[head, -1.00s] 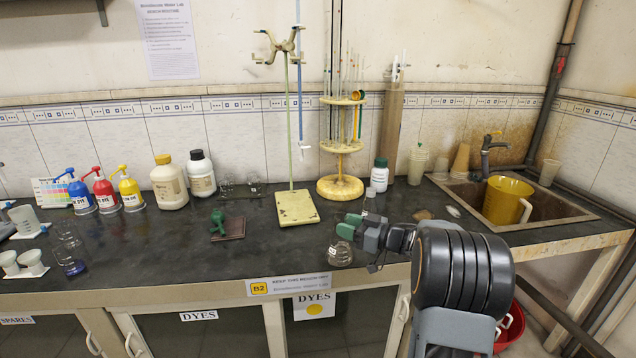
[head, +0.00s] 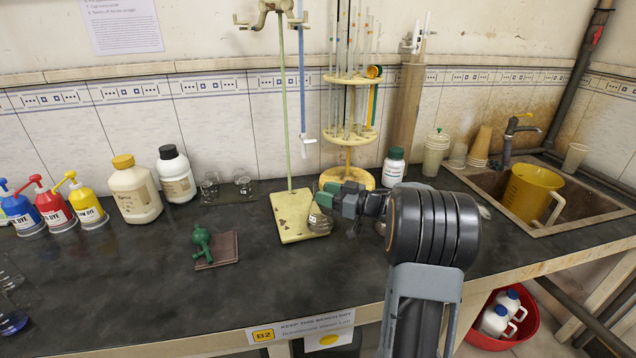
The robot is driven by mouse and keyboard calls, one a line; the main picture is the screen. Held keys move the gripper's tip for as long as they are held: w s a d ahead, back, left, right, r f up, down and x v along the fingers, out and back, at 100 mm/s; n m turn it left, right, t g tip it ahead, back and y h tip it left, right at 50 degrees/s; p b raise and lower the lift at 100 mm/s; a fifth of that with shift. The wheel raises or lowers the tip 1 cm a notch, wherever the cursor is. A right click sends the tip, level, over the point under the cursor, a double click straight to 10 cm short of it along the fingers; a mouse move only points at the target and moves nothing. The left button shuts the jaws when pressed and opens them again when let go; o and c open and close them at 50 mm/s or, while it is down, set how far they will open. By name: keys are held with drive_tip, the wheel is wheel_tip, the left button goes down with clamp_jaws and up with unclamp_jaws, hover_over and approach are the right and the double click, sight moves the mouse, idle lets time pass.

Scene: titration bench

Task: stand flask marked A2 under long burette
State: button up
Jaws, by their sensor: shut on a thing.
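My gripper (head: 330,198) is shut on a small clear glass flask (head: 320,220), seen side-on with its neck between the green-tipped fingers. The flask's lower part shows over the right part of the cream stand base (head: 293,225). I cannot tell whether it touches the plate, and no A2 mark is readable. The long blue burette (head: 302,85) hangs upright from the clamp on the green stand rod (head: 284,110). Its tip is above and slightly left of the flask.
A yellow pipette rack (head: 348,178) and a white bottle with a green cap (head: 393,168) stand behind my gripper. The bench front (head: 300,275) is clear.

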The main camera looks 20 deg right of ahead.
drive_tip(key=shift+w+d+f, duration=0.1)
drive_tip(key=shift+w, duration=0.4)
drive_tip(key=shift+w+d+f+b, duration=0.1)
drive_tip(key=shift+w+f+b, duration=0.45)
drive_tip(key=shift+w, duration=0.15)
drive_tip(key=shift+w+f+b, duration=0.4)
drive_tip(key=shift+w+b, duration=0.15)
drive_tip(key=shift+w, duration=0.1)
drive_tip(key=shift+w+d+r+p, duration=0.1)
drive_tip(key=shift+w+r+p, duration=0.1)
drive_tip(key=shift+w+p, duration=1)
drive_tip(key=w+p, duration=0.3)
drive_tip(key=w, duration=0.6)
drive_tip(key=shift+w+d+p, duration=0.2)
drive_tip(key=shift+d+p, duration=0.1)
drive_tip(key=shift+w+f, duration=0.1)
drive_tip(key=shift+s+d, duration=0.15)
drive_tip(key=shift+s, duration=0.1)
drive_tip(key=shift+f, duration=0.4)
